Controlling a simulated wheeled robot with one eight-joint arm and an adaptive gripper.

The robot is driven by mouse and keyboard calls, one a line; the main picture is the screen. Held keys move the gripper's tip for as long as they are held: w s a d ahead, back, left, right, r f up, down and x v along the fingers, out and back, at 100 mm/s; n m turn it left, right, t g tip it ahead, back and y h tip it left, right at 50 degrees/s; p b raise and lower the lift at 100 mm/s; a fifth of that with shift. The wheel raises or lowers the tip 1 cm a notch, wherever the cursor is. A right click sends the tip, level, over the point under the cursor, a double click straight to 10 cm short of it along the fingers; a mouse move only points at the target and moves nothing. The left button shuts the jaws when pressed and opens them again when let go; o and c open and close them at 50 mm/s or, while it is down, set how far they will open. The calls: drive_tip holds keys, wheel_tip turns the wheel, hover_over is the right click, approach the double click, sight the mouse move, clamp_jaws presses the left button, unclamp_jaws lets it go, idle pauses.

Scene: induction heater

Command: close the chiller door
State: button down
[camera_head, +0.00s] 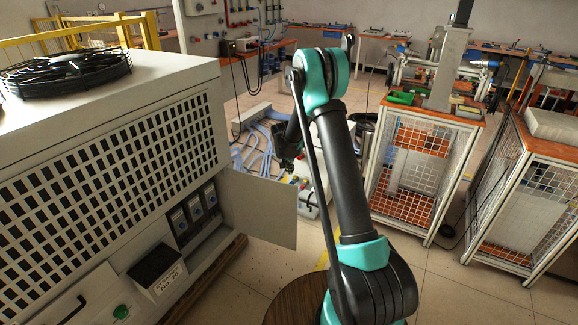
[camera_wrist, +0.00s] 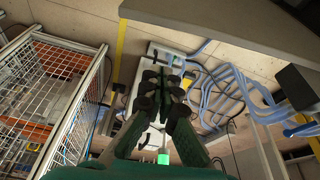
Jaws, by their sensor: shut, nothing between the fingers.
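The chiller (camera_head: 110,160) is the large pale cabinet with a black grille at the left of the head view. Its door (camera_head: 258,210) is a flat grey panel standing open, swung out to the right from the cabinet's right end. The opening shows a row of dark switch units (camera_head: 195,212). My gripper (camera_head: 285,158) is beyond the door's top edge, apart from the door as far as I can tell. In the wrist view my gripper (camera_wrist: 163,88) is shut and empty, over the floor. A grey panel edge (camera_wrist: 225,25) crosses the top right there; I cannot tell if it is the door.
A wire-mesh cart (camera_head: 425,165) stands right of my arm, and its frame shows at the left of the wrist view (camera_wrist: 50,95). Blue hoses (camera_head: 258,145) and a pale box lie on the floor behind the door. Another mesh cart (camera_head: 535,190) stands farther right.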

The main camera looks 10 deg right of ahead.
drive_tip(key=shift+s+a+f, duration=0.35)
drive_tip(key=shift+s+f, duration=0.35)
drive_tip(key=shift+f, duration=0.1)
drive_tip(key=shift+s+a+f, duration=0.35)
drive_tip(key=shift+s+f, duration=0.3)
drive_tip(key=shift+f, duration=0.15)
